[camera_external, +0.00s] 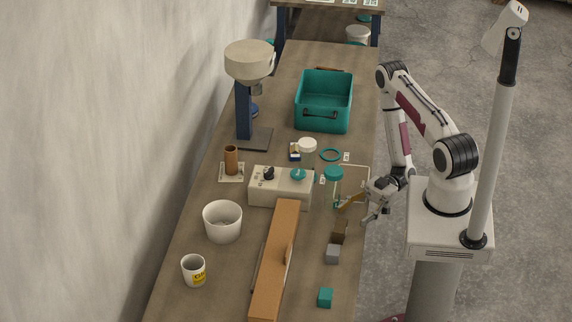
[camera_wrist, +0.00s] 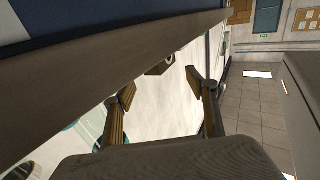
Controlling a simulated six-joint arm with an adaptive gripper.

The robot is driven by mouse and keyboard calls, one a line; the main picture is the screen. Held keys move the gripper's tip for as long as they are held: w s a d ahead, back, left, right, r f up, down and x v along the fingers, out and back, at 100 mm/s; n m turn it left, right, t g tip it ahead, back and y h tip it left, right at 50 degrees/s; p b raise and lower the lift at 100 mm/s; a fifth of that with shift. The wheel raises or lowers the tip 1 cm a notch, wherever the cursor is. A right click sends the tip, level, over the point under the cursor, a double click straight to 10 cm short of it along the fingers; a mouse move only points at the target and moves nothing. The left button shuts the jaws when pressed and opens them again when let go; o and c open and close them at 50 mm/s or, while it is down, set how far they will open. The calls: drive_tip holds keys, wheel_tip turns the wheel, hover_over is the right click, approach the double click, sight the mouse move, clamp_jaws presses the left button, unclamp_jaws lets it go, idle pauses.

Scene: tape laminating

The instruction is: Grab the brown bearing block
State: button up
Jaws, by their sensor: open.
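The brown bearing block (camera_external: 338,229) stands near the right edge of the long bench in the external view, at the back end of a short row of blocks. My gripper (camera_external: 352,212) is open and empty. It hangs at the bench's right edge, a little behind and to the right of the brown block, apart from it. In the wrist view the two fingers of my gripper (camera_wrist: 160,87) are spread. A small brownish shape (camera_wrist: 160,66) shows beyond the gap between the fingertips; I cannot tell for sure whether it is the block.
A grey block (camera_external: 332,254) and a teal block (camera_external: 325,297) stand in front of the brown one. A long orange-brown board (camera_external: 272,270) lies to the left. A teal-lidded jar (camera_external: 333,188) stands close behind my gripper, beside a white control box (camera_external: 280,190).

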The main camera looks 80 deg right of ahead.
sight(344, 221)
drive_tip(key=shift+a, duration=0.15)
drive_tip(key=shift+x, duration=2.5)
drive_tip(key=shift+w, duration=0.1)
drive_tip(key=shift+c, duration=0.3)
clamp_jaws()
